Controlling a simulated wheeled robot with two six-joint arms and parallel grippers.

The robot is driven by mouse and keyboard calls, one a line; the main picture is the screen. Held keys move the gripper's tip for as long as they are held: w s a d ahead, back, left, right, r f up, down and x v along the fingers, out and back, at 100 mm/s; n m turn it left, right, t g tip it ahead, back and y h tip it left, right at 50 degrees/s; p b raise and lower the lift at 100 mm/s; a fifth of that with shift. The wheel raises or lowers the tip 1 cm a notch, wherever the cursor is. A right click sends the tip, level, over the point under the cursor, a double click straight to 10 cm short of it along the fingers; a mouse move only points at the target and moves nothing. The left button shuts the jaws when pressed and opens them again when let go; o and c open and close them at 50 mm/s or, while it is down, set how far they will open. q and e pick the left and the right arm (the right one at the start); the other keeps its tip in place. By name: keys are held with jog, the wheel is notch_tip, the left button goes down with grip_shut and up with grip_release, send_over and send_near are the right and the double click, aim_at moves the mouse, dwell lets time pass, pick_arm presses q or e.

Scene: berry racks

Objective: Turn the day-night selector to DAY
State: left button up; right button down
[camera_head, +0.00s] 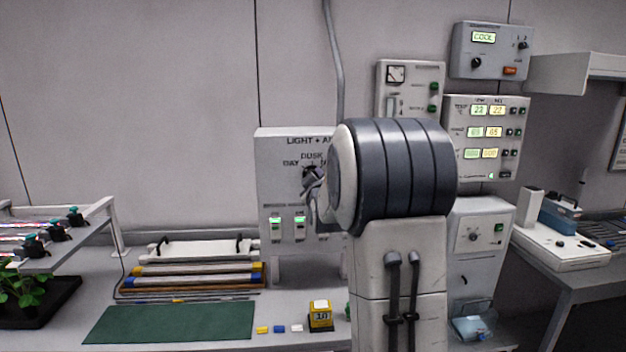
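The day-night selector (308,172) is a small dark knob on the grey light panel (275,147). The labels DAY and DUSK show to its left and above it; the label on its right is mostly covered. My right gripper (313,184) is at the knob, with its fingertips over the knob's lower right side. The thick dark and white arm joint hides most of the gripper, so I cannot tell whether the fingers grip the knob, nor which label the knob points to. My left gripper is not in view.
Below the selector are two switches with green lights (275,229). Other control boxes (487,138) hang at the right. On the bench lie a green mat (170,324), coloured bars (190,282) and a yellow block (320,319). A plant rack (65,250) stands left.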

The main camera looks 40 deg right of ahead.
jog(key=c, duration=0.5)
grip_release()
jog(key=shift+w+a+r, duration=0.1)
jog(key=shift+w+r, duration=0.05)
jog(key=shift+r, duration=0.1)
jog(key=shift+f, duration=0.2)
jog(key=b+v, duration=0.3)
jog(key=v, duration=0.7)
jog(key=shift+s, duration=0.25)
